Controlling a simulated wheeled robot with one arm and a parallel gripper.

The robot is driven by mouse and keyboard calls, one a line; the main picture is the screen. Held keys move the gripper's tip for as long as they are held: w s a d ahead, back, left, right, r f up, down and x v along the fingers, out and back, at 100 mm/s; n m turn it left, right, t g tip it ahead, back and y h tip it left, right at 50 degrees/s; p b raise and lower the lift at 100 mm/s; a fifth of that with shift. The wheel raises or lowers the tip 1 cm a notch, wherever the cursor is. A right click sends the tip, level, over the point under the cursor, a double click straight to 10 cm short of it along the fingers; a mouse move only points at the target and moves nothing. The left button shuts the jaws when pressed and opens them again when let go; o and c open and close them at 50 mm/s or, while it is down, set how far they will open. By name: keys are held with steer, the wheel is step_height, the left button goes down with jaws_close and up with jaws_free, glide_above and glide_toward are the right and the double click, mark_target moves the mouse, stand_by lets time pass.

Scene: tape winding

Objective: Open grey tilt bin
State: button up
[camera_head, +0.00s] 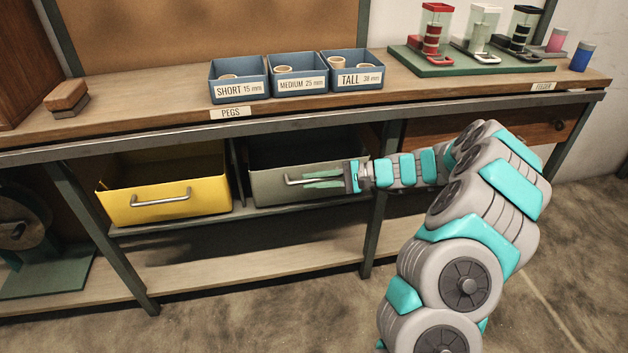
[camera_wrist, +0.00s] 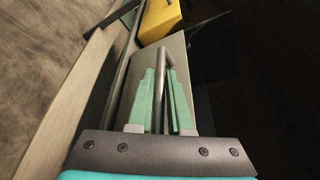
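The grey tilt bin (camera_head: 270,188) sits under the bench top, right of the yellow bin. Its open top shows a dark inside, and its front carries a bar handle (camera_head: 292,181). My gripper (camera_head: 322,179) reaches in from the right at the front of this bin. In the wrist view, the green fingers (camera_wrist: 162,100) lie close on both sides of the handle (camera_wrist: 161,62) and look shut on it. The grey front panel (camera_wrist: 140,78) shows behind them. My fingers and wrist hide part of the bin's right side.
A yellow bin (camera_head: 165,190) with a handle stands left of the grey one. A bench leg (camera_head: 375,215) rises near my wrist. Blue peg boxes (camera_head: 238,90) and a green stand (camera_head: 455,66) sit on the bench top (camera_head: 170,112). The lower shelf (camera_head: 250,269) below is clear.

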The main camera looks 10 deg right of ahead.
jaws_close()
steer(key=shift+f, duration=0.1)
stand_by(1.0)
steer(key=s+f+n+t+b, duration=0.1)
steer(key=s+f+n+b, duration=0.2)
steer(key=b, duration=0.8)
steer(key=shift+s+f+y+b, duration=0.25)
steer(key=shift+s+y+b, duration=0.15)
steer(key=shift+s, duration=0.7)
steer(key=o, duration=0.5)
jaws_free()
